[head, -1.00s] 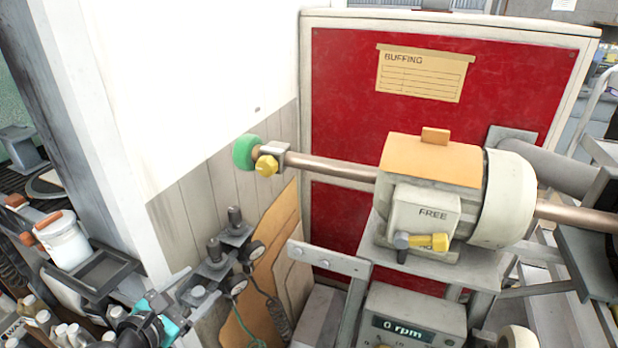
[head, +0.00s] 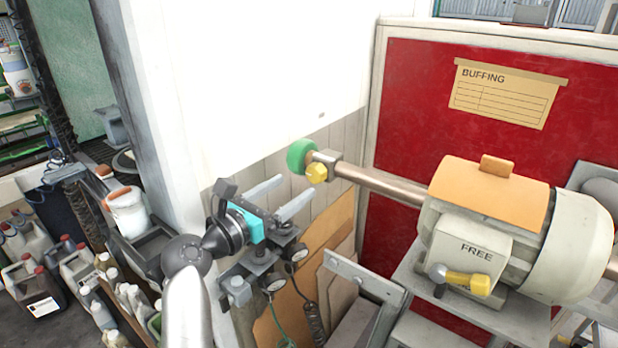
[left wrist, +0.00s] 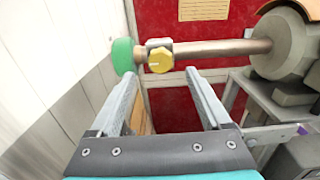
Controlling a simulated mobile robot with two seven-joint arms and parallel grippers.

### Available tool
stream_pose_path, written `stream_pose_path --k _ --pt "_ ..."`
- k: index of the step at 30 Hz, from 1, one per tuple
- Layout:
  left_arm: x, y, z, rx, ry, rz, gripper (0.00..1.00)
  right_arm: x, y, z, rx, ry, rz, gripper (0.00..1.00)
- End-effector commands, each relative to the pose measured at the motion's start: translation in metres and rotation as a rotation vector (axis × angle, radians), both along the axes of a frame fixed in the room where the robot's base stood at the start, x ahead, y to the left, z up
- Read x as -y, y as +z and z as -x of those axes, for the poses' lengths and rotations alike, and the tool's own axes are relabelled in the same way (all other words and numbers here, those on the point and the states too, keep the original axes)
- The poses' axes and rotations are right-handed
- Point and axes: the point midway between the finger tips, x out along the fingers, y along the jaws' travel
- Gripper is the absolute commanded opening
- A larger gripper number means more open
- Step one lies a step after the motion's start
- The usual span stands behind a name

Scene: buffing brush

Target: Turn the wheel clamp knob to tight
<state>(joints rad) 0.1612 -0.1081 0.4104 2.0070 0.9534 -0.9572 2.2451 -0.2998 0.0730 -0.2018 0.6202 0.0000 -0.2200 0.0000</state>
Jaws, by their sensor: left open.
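The yellow wheel clamp knob (head: 317,173) sits on a grey clamp block (head: 325,160) at the left end of the spindle shaft (head: 380,186), beside the green wheel (head: 299,157). In the left wrist view the knob (left wrist: 160,60) is ahead of the fingers, slightly above their tips. My left gripper (head: 288,193) is open and empty. Its two fingers point toward the knob from the left, apart from it. In the left wrist view the gripper (left wrist: 162,75) has its fingers spread, with the knob between their lines. My right gripper is not in view.
The buffing motor (head: 500,220) carries a box marked FREE with a yellow-handled lever (head: 467,283). A metal bracket (head: 365,277) stands below the shaft. A white wall (head: 250,80) is close behind my gripper. Bottles (head: 130,300) stand at lower left.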

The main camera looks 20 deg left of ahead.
Motion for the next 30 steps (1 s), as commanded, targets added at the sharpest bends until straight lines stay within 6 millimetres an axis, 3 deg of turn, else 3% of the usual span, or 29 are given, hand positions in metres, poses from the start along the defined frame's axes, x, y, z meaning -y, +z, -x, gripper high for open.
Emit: stream_pose_path --k 3,10,24,30 --pt "0.009 0.0 -0.023 0.0 -0.002 0.0 0.81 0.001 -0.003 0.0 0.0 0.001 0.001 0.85" --pt "0.018 -0.001 -0.051 -0.001 0.0 -0.001 0.81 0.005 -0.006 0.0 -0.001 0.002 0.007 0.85" --pt "0.022 -0.001 -0.061 -0.001 0.001 -0.003 0.81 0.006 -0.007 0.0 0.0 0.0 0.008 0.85" --pt "0.022 -0.001 -0.061 -0.001 0.001 -0.003 0.59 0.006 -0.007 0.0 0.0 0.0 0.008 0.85"
